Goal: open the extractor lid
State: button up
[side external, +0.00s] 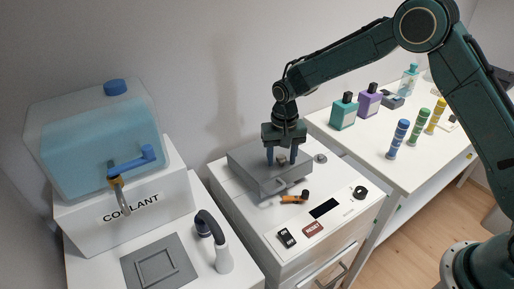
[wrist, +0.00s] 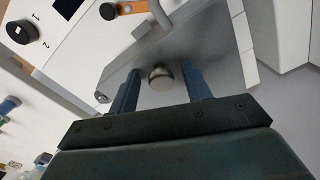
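The extractor's grey lid (side external: 247,167) lies closed and flat on top of the white machine. It also fills the middle of the wrist view (wrist: 215,45). A small round metallic knob (wrist: 160,77) stands on the lid. My gripper (side external: 282,160) points down at the lid, with its two blue fingers on either side of the knob. In the wrist view my gripper (wrist: 161,70) is open, with a clear gap between the knob and each finger. The side view shows the fingertips low over the lid; whether they touch it I cannot tell.
The machine's front panel holds an orange-and-black lever (side external: 294,198), a dark display (side external: 323,208), a red button (side external: 313,229) and a black dial (side external: 360,192). A coolant tank (side external: 95,140) stands at left. Bottles and colored vials (side external: 398,139) stand on the right-hand table.

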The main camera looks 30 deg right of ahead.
jog(key=shift+r, duration=0.2)
jog(key=c, duration=0.7)
jog(key=shift+r, duration=0.35)
grip_shut()
notch_tip(320, 180, up, 17)
jog(key=s+a+f+n+t, duration=0.15)
jog(key=s+a+n, duration=0.25)
jog(key=n, duration=0.5)
jog(key=s+a+n+t, duration=0.3)
jog(key=s+a+n, duration=0.2)
jog(key=n, duration=0.4)
jog(key=s+r+n+t, duration=0.2)
jog(key=s+n+t, duration=0.5)
jog(key=n, duration=1.4)
jog(key=f, duration=0.6)
jog(key=s+f+g, duration=0.1)
jog(key=f, duration=0.6)
jog(key=s+f+g, duration=0.1)
jog(key=f, duration=0.5)
jog(key=shift+s+f+y, duration=0.1)
jog(key=shift+f+y, duration=0.15)
jog(key=shift+y, duration=0.15)
